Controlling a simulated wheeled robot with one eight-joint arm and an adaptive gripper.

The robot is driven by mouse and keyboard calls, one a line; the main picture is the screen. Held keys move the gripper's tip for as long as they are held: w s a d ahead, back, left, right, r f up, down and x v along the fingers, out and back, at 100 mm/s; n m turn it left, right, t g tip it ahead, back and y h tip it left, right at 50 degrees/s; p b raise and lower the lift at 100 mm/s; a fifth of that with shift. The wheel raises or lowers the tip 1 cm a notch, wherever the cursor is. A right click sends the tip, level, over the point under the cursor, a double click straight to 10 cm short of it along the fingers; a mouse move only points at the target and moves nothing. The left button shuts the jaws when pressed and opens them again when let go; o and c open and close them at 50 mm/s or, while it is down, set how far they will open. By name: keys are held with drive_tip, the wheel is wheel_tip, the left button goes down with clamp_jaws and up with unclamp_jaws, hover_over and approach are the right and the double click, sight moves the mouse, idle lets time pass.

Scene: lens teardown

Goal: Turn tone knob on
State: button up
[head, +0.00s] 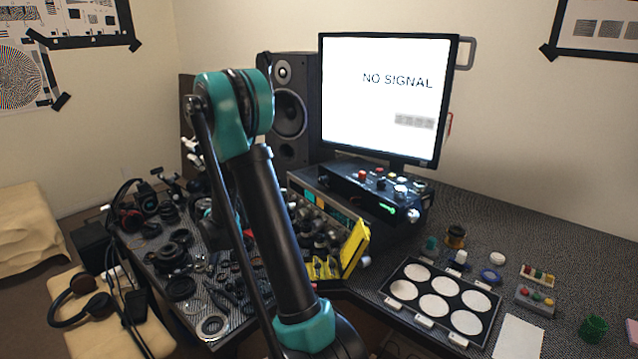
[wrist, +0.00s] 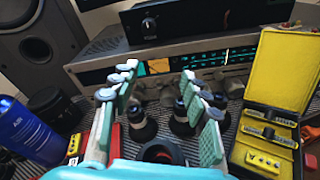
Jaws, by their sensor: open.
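A silver-faced receiver (wrist: 95,77) with a lit green dial (wrist: 240,56) stands ahead of my gripper in the wrist view. A row of small knobs (wrist: 150,88) runs along its lower front, partly behind my fingers. A black unit (wrist: 200,22) on top carries one round knob (wrist: 149,23). I cannot tell which knob is the tone knob. My gripper (wrist: 157,76) is open and empty, its fingers spread left and right in front of the receiver. In the head view my arm hides most of the gripper and part of the receiver (head: 307,187).
A blue air can (wrist: 28,132) and a dark speaker (wrist: 38,45) stand left of my gripper. An open yellow case (wrist: 282,72) is close on the right. Dark lens-like parts (wrist: 182,118) stand below the fingers. A monitor (head: 385,98) reads "NO SIGNAL".

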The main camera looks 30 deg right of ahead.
drive_tip(key=w+n+h, duration=0.1)
drive_tip(key=w+h, duration=0.1)
approach(320, 181)
drive_tip(key=d, duration=0.3)
drive_tip(key=w+d, duration=0.1)
drive_tip(key=d, duration=0.5)
drive_tip(key=shift+w+d, duration=0.15)
drive_tip(key=shift+d, duration=0.15)
drive_tip(key=shift+c, duration=0.4)
clamp_jaws()
